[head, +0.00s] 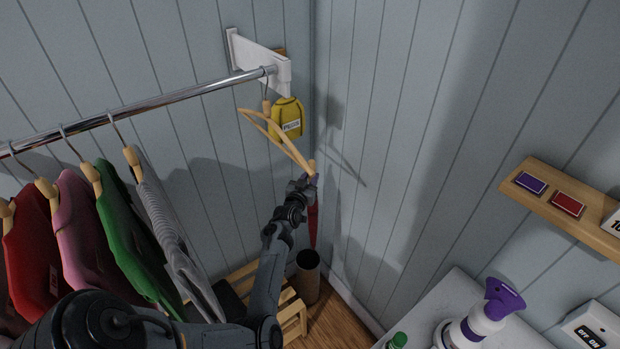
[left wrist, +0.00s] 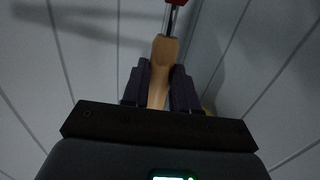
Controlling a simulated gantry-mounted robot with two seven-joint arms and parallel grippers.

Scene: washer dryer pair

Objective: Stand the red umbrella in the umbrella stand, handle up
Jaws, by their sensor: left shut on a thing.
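The red umbrella (head: 313,225) hangs roughly upright near the wall corner, with its wooden handle (left wrist: 160,72) at the top. My left gripper (head: 311,181) is shut on that handle, and its two dark fingers flank the wood in the left wrist view (left wrist: 160,88). The umbrella stand (head: 308,283) is a dark, round, open-topped cylinder on the floor. In the head view the umbrella's lower end shows just above the stand's rim; I cannot tell whether its tip is inside. My right gripper is not in view.
A clothes rail (head: 170,97) with several garments runs at the left. An empty wooden hanger (head: 275,125) and a yellow bag (head: 287,118) are near my left gripper. A slatted wooden rack (head: 292,312) stands beside the stand. A spray bottle (head: 478,327) is on the white top at right.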

